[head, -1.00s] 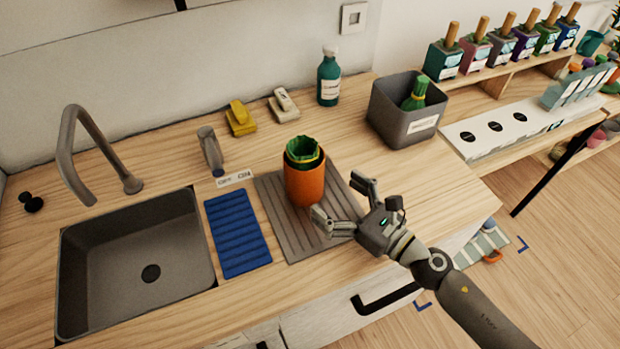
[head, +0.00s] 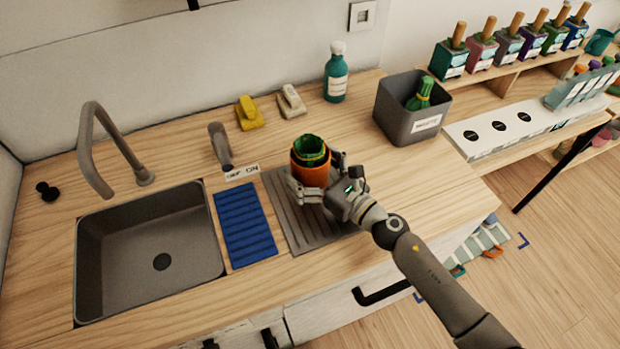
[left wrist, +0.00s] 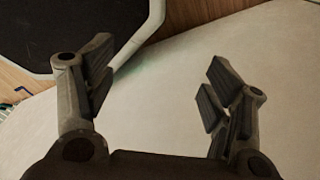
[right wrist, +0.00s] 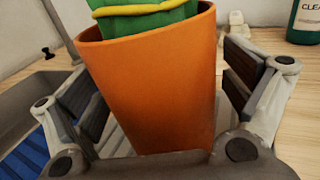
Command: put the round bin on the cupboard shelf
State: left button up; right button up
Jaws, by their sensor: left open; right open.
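The round bin (head: 311,171) is an orange cup-like container with a green liner in it. It stands upright on the grey ribbed drying mat (head: 292,236) beside the sink. My right gripper (head: 318,178) is open, with its fingers on either side of the bin. In the right wrist view the bin (right wrist: 155,85) fills the space between the fingers, with a visible gap at the right finger. My left gripper (left wrist: 155,78) is open and empty, facing a pale surface in the left wrist view. No cupboard shelf can be made out.
A grey square bin (head: 392,120) stands to the right and a teal bottle (head: 335,80) behind. The sink (head: 100,250) and blue mat (head: 245,225) lie left. A black handle (head: 382,295) is on the cupboard front below the counter edge.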

jog(key=c, duration=1.6)
jog(key=shift+r, duration=0.1)
jog(key=shift+c, duration=1.2)
jog(key=shift+r, duration=0.1)
